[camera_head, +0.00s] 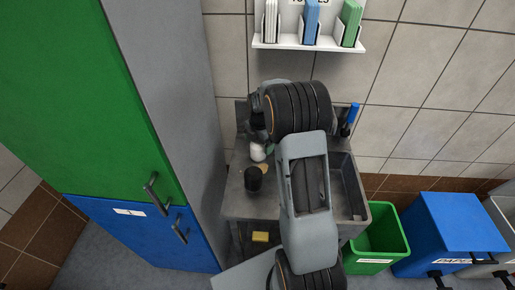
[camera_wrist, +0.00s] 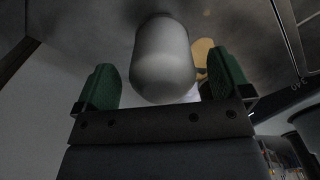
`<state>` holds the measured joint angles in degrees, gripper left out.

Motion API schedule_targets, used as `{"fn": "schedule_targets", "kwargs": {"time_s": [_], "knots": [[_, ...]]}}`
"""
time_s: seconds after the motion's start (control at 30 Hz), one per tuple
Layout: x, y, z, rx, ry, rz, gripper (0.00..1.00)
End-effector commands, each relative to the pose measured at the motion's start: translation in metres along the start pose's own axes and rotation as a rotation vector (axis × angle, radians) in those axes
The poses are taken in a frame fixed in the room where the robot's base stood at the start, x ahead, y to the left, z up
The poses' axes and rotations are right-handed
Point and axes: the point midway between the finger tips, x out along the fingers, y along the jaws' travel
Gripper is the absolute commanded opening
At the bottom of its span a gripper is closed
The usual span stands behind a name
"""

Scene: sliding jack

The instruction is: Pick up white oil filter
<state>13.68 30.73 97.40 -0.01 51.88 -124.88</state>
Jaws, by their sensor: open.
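The white oil filter (camera_head: 258,152) stands on the grey workbench (camera_head: 233,207), partly hidden by my arm in the head view. In the wrist view the filter (camera_wrist: 162,62) is a shaded, pale grey rounded cylinder. My gripper (camera_wrist: 160,88) is open, with its green finger pads on either side of the filter. A gap shows between the left pad and the filter; the right pad is close to it, and contact cannot be told. In the head view my gripper is mostly hidden, with a bit of green beside the filter.
A black cylinder (camera_head: 253,179) and a small tan item (camera_head: 264,172) stand near the filter. A tall green and blue cabinet (camera_head: 128,150) borders the left. A sink basin (camera_head: 347,190) is on the right, a wall shelf (camera_head: 310,43) above, and bins (camera_head: 378,240) at lower right.

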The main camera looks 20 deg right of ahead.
Motion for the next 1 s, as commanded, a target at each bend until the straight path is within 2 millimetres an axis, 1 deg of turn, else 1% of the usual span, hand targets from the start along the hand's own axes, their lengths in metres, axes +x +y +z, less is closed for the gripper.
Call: {"fn": "schedule_targets", "kwargs": {"time_s": [0.03, 0.13, 0.4, 0.47, 1.0], "knots": [[0.0052, -0.0003, -0.0003, 0.0, 0.001, -0.002, 0.96], [0.0121, -0.0002, -0.0002, 0.0, 0.0, -0.001, 0.96], [0.0147, -0.0002, -0.0001, 0.0, 0.0, 0.0, 0.96], [0.0146, -0.0002, -0.0001, 0.0, 0.0, 0.0, 0.91], [0.0142, -0.0001, -0.0001, 0.0, 0.0, 0.0, 0.4]]}}
